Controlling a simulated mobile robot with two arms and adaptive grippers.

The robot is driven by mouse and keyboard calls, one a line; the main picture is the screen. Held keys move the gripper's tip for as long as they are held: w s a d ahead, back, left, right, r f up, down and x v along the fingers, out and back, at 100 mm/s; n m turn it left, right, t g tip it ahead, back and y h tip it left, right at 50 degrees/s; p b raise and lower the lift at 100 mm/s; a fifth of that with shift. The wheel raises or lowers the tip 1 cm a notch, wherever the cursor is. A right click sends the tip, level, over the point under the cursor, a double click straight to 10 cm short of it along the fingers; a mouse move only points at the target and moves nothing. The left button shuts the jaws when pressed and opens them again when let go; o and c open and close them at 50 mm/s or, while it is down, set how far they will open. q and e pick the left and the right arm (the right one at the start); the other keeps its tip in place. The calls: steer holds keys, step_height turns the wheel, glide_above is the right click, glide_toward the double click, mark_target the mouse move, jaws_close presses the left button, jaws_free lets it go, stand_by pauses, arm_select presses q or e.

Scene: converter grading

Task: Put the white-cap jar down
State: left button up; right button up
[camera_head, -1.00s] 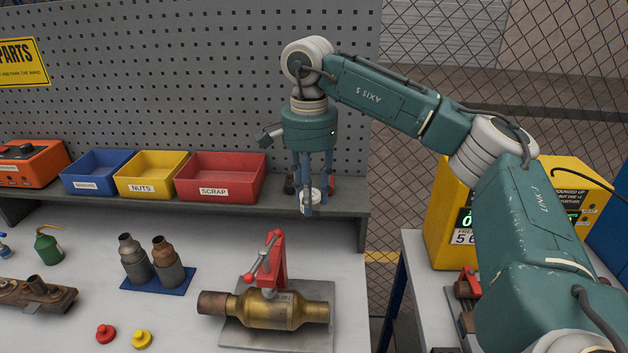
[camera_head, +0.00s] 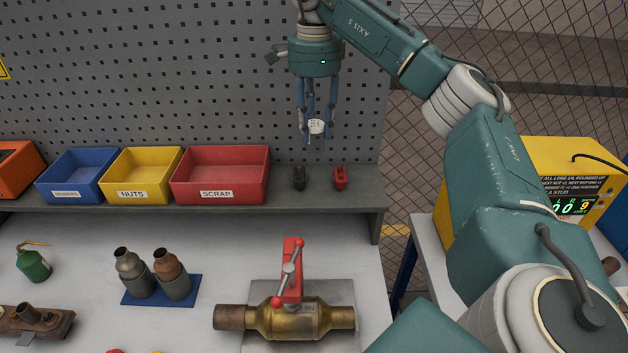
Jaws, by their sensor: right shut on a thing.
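The white-cap jar (camera_head: 316,126) hangs between the fingers of my right gripper (camera_head: 316,128). Only its white top shows clearly; the fingers hide part of it. My right gripper points down and is shut on the jar. It is in front of the pegboard, above the shelf (camera_head: 318,204) and apart from it. My left gripper is not in view.
The shelf holds a red SCRAP bin (camera_head: 222,180), a yellow NUTS bin (camera_head: 140,180), a blue bin (camera_head: 75,182), a small dark item (camera_head: 299,178) and a small red item (camera_head: 340,178).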

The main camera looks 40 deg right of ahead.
mark_target(317, 153)
steer(key=f, duration=0.3)
steer(key=f+b, duration=0.1)
steer(key=shift+s+d+f, duration=0.1)
steer(key=shift+s+f, duration=0.3)
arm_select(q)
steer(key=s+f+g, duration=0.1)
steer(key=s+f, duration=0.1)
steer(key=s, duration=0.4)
arm_select(e)
steer(key=shift+w+f, duration=0.25)
steer(key=shift+f, duration=0.95)
steer(key=f, duration=0.4)
steer(key=shift+w+f+p, duration=0.25)
steer(key=shift+f+p, duration=0.15)
step_height(317, 153, down, 3)
steer(key=shift+p, duration=0.45)
steer(key=shift+w+f, duration=0.1)
steer(key=shift+f, duration=0.1)
steer(key=o, duration=1)
steer(key=shift+c, duration=0.2)
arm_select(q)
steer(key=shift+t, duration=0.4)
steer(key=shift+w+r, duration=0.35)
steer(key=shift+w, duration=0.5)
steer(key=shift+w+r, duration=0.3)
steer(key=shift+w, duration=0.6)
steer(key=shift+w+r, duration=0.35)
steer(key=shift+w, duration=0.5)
arm_select(e)
steer(key=o, duration=0.3)
